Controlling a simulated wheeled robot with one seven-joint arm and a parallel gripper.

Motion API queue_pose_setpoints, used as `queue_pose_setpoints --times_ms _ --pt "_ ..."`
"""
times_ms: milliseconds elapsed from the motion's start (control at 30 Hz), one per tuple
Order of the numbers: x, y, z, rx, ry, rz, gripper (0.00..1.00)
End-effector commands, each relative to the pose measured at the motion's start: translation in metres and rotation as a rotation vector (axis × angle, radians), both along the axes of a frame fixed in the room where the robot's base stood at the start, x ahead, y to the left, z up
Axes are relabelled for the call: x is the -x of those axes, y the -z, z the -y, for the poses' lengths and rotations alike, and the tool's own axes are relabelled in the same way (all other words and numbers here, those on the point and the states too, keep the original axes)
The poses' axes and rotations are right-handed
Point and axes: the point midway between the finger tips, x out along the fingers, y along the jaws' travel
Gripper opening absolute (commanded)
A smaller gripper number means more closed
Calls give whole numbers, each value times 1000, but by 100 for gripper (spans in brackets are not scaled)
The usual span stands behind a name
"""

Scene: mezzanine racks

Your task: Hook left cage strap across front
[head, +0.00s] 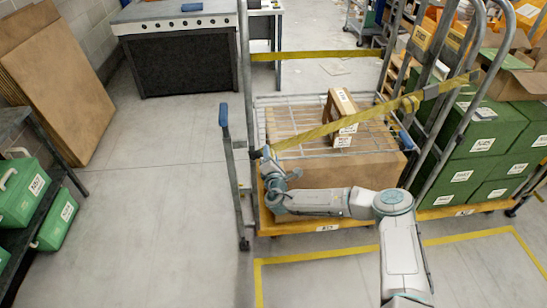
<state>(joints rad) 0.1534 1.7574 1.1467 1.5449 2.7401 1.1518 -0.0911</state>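The left cage (249,75) is a grey tube-frame roll cage on an orange base. The strap's left end meets my gripper (265,154) beside the left front post (249,120). My gripper appears shut on that end; the fingers are small and partly hidden. I cannot tell whether the strap's end touches the post. A second yellow strap (315,55) crosses the back of the cage.
The cage holds a large cardboard box (340,168) under a wire shelf, with a small carton (341,112) on top. A cage of green boxes (490,130) stands close on the right. Green crates (25,190) are at left. The floor (160,190) between is clear.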

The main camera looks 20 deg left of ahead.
Motion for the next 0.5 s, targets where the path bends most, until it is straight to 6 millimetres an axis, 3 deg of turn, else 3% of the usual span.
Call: queue_pose_setpoints --times_ms 333,500 --pt "2 2 -1 0 -2 -3 46" --pt "13 3 3 1 -5 -4 46"
